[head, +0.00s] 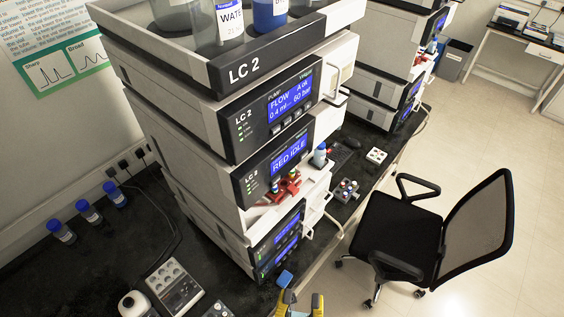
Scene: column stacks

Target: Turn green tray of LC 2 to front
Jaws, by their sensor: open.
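The LC 2 stack (228,128) stands on the dark bench, with "LC 2" on its top rim. Its sampler module has a display (289,153) reading "RED IDLE". A red tray (284,189) with small vials shows in the open front bay below that display. I cannot make out a green tray; any part deeper in the bay is hidden. My gripper (302,302) shows at the bottom edge as two yellow-and-grey fingers. They are apart, with nothing seen between them. The gripper is below and in front of the stack, well apart from the red tray.
Bottles, one labelled WATER (230,22), stand in the stack's top tray. White handles (318,208) stick out at its right side. Another stack (378,70) stands behind. A black chair (425,230) is at the right.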

